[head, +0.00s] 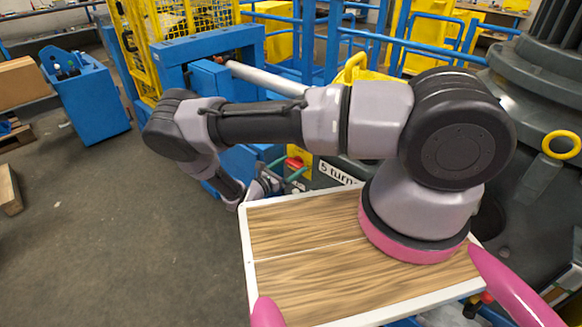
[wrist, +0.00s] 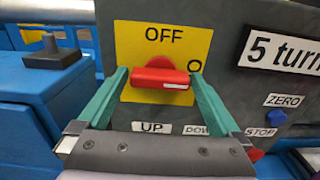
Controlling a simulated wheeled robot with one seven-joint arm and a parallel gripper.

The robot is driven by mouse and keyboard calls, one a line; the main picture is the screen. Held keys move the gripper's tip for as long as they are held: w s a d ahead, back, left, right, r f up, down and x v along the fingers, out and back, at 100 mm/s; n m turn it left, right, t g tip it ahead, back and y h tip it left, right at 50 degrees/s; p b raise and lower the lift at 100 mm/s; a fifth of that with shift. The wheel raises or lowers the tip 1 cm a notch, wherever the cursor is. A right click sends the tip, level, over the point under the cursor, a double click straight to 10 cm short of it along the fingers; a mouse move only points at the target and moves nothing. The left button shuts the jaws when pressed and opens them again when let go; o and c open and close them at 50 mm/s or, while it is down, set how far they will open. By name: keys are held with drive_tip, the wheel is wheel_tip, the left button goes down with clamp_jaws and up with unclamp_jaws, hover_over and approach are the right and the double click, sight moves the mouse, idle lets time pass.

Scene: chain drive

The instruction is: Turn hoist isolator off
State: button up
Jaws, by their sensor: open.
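The hoist isolator is a red rotary knob (wrist: 152,77) on a yellow plate (wrist: 133,49) in the wrist view. OFF is printed above the knob, and a partly hidden label starting with O is at its right. The knob's bar lies level, its white mark at the right end, towards that label. My gripper (wrist: 160,75) is open, with one green finger on each side of the knob. Contact cannot be told for sure. The red knob also shows small in the head view (head: 293,163), beside my gripper.
Labels UP (wrist: 151,127), a partly hidden DOWN, ZERO (wrist: 284,101) and STOP (wrist: 261,132) are on the grey panel. A "5 turn" sign (wrist: 284,51) is at the right. A blue box with a black handle (wrist: 54,54) stands left. Blue rails (head: 470,50) lie behind.

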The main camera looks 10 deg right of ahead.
drive_tip(key=c, duration=1.1)
drive_tip(key=shift+o, duration=0.2)
drive_tip(key=shift+n, duration=0.4)
drive_tip(key=n, duration=1.3)
drive_tip(key=shift+a+f, duration=0.1)
drive_tip(key=shift+n, duration=2)
